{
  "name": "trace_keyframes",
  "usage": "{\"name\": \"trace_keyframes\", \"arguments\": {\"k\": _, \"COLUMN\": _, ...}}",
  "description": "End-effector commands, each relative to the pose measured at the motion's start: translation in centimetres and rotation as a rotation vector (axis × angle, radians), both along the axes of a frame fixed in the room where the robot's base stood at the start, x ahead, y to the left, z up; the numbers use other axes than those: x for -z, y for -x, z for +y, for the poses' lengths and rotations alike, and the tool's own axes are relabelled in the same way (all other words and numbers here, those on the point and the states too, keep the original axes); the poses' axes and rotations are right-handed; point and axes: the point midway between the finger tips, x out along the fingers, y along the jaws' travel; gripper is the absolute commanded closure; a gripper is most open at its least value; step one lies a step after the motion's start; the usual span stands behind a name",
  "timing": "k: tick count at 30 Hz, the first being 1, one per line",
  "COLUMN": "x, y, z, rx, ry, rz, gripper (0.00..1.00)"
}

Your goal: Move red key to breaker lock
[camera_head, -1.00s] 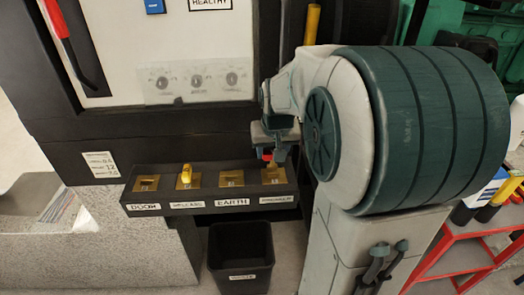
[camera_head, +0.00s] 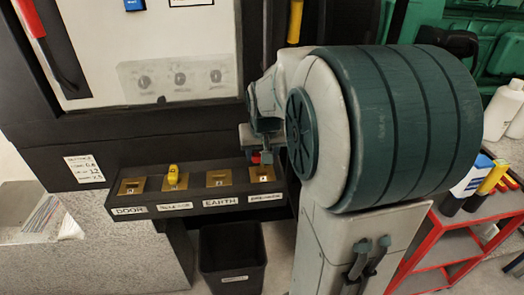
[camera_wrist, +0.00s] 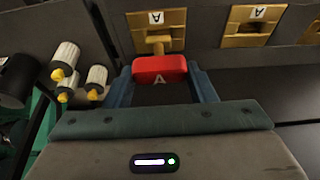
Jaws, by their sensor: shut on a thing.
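The red key (camera_wrist: 160,70), marked A, is between the two fingers of my gripper (camera_wrist: 162,80) in the wrist view. Its brass shaft points at the brass breaker lock (camera_wrist: 150,22), the lock tagged A. The shaft overlaps the lock face; I cannot tell whether it is inside. In the head view the red key (camera_head: 256,158) is a small red patch under my gripper (camera_head: 264,157), just above and behind the rightmost lock (camera_head: 262,175) on the black shelf. My arm partly hides the key there.
The black lock shelf (camera_head: 228,189) also holds other brass locks; a yellow key (camera_head: 173,172) stands in one. A black bin (camera_head: 232,260) is below. A red cart (camera_head: 440,235) with bottles stands right. In the wrist view, white cylinders with yellow tips (camera_wrist: 66,58) are at left.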

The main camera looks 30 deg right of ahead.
Motion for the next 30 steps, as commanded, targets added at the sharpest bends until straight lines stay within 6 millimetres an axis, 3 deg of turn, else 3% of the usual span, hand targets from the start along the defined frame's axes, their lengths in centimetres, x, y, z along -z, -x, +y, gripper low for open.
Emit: {"name": "trace_keyframes", "arguments": {"k": 30, "x": 1.7, "y": 0.0, "z": 0.0, "rx": 0.005, "ry": 0.0, "rz": 0.0, "gripper": 0.76}}
